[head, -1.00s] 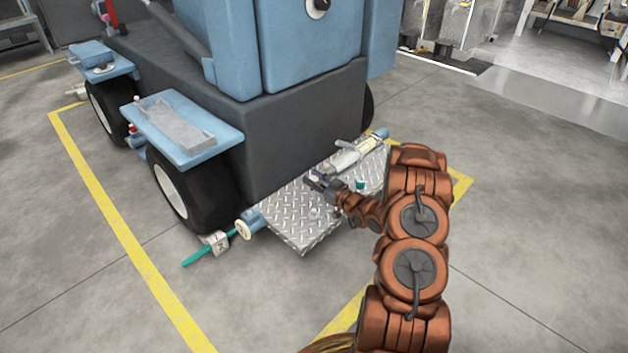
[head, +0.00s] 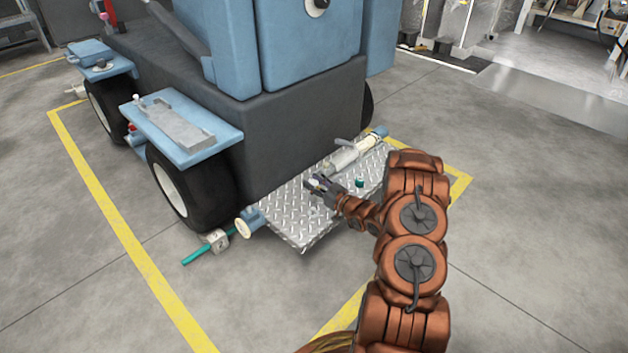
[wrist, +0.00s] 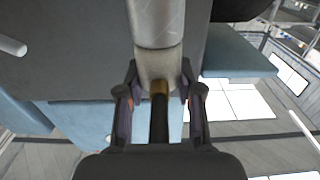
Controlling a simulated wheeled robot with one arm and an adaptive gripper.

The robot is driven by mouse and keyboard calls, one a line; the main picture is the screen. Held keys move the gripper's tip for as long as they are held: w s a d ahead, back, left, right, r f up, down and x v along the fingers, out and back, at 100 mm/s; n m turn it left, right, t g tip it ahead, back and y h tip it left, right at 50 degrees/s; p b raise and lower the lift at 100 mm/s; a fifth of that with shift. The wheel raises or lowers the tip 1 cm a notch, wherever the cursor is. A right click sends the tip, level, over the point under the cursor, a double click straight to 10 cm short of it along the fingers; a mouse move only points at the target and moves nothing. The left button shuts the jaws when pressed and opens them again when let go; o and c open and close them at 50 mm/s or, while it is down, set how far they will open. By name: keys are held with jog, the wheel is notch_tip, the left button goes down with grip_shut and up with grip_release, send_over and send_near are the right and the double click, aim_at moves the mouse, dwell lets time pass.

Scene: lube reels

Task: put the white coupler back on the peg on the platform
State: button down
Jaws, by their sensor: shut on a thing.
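My gripper (head: 318,187) is low over the tread-plate platform (head: 290,222) of the blue and grey machine. In the wrist view, my gripper (wrist: 158,95) has its fingers on both sides of a pale grey-white cylinder, the white coupler (wrist: 157,40). A brass ring and a dark rod show at its near end. In the head view, the coupler is tiny between the fingertips, and its tilt is hard to tell. The peg cannot be picked out clearly. I cannot tell whether the coupler touches the platform.
A pale cylindrical tool (head: 350,157) lies at the platform's back right. A small teal piece (head: 360,182) is right of my gripper. The machine's dark body (head: 305,125) rises behind the platform. A wheel (head: 176,190) stands to the left. The floor in front is clear.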

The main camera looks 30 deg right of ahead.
aim_at(317, 200)
jog(key=shift+f, duration=3.6)
jog(key=c, duration=0.7)
grip_release()
jog(key=v, duration=1.2)
jog(key=shift+r, duration=0.1)
